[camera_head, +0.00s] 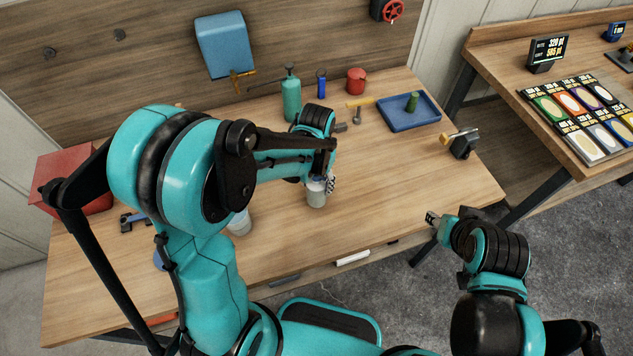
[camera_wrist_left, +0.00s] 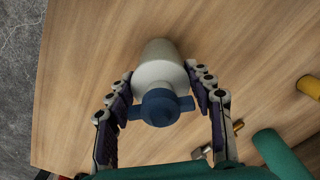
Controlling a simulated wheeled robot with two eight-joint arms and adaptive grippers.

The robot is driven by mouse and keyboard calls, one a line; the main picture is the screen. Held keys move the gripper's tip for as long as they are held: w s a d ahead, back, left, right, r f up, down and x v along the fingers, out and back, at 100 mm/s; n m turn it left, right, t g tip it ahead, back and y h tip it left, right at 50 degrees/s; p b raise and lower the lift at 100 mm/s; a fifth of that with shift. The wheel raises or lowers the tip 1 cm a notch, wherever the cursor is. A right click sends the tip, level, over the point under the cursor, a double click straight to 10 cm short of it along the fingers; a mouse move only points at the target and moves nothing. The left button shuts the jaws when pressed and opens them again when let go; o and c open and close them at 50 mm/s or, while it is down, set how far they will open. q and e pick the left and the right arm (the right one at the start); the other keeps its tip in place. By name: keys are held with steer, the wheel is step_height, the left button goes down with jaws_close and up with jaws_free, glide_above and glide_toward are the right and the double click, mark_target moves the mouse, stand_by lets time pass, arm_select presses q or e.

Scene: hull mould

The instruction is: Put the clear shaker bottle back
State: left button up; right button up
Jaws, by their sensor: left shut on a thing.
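The clear shaker bottle (camera_head: 316,196), a pale body with a blue cap, is upright at the middle of the bench in the head view. My left gripper (camera_head: 325,182) is shut on it near the top. The left wrist view shows the bottle (camera_wrist_left: 158,62) and its blue cap (camera_wrist_left: 160,107) between the fingers of the left gripper (camera_wrist_left: 160,84). I cannot tell whether its base touches the bench. My right gripper (camera_head: 432,218) is off the bench's front right edge, apart from everything; its jaw opening is too small to judge.
A pale cup-like thing (camera_head: 240,222) stands left of the bottle, partly behind my arm. A teal bottle (camera_head: 291,96), a blue tube (camera_head: 321,83), a red pot (camera_head: 356,80) and a blue tray (camera_head: 409,112) are at the back. The bench right of the bottle is clear.

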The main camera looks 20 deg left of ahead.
arm_select(q)
steer(key=o, duration=1.2)
steer(key=shift+o, duration=0.2)
steer(key=shift+r+p, duration=0.35)
step_height(320, 180, up, 11)
steer(key=p, duration=0.3)
steer(key=shift+f, duration=0.1)
steer(key=shift+s+a+r, duration=0.1)
steer(key=shift+s+r, duration=0.1)
steer(key=shift+r, duration=0.4)
steer(key=s+a+r+n+t, duration=0.1)
steer(key=s+a+r+t, duration=0.1)
steer(key=s, duration=0.3)
steer(key=s+a+r+n+t, duration=0.1)
steer(key=s+a+r+t, duration=0.1)
steer(key=s+t, duration=0.2)
steer(key=shift+s+a+r+t, duration=0.25)
steer(key=shift+s+r+t, duration=0.15)
steer(key=shift+t, duration=0.2)
